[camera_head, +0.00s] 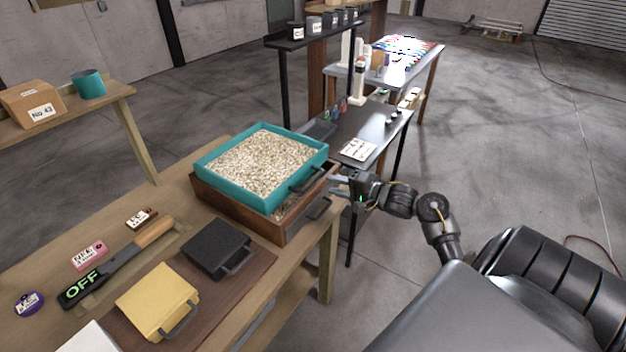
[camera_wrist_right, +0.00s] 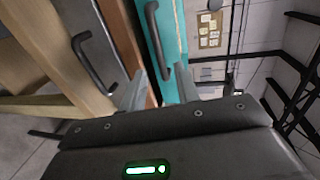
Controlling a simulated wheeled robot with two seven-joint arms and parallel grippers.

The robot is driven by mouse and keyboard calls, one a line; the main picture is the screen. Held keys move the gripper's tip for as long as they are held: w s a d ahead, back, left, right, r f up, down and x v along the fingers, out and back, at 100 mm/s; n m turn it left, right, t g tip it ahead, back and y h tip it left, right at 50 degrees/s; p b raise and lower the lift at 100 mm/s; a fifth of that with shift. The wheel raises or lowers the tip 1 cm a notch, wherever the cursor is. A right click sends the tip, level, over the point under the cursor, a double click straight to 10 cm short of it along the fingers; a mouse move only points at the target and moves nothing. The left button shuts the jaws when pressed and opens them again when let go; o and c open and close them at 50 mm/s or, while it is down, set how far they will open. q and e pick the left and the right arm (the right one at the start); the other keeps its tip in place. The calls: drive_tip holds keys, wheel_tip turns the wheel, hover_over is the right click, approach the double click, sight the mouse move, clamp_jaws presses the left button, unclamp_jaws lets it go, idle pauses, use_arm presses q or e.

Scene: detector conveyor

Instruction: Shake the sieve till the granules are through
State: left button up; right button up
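The sieve (camera_head: 222,185) is a teal square tray full of pale granules (camera_head: 262,160). It sits on top of a brown wooden box (camera_head: 240,221), and a dark handle (camera_head: 306,178) is on its near right side. My right gripper (camera_head: 334,187) is just right of this handle, with its fingers apart and nothing held. In the right wrist view, the teal sieve wall (camera_wrist_right: 172,30) and its handle (camera_wrist_right: 155,38) lie just ahead of the open fingers. Whether a finger touches the handle cannot be told. My left gripper is not in view.
The box has a second, lower handle (camera_head: 319,209). On the bench lie a dark case (camera_head: 216,247), a yellow case (camera_head: 156,300) and an OFF-marked lever (camera_head: 82,288). A dark side table (camera_head: 375,125) stands behind.

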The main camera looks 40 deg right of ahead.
sight(313, 178)
drive_tip(key=p+x, duration=0.1)
drive_tip(key=x, duration=0.7)
drive_tip(key=shift+w+f, duration=0.15)
drive_tip(key=shift+w, duration=0.05)
clamp_jaws()
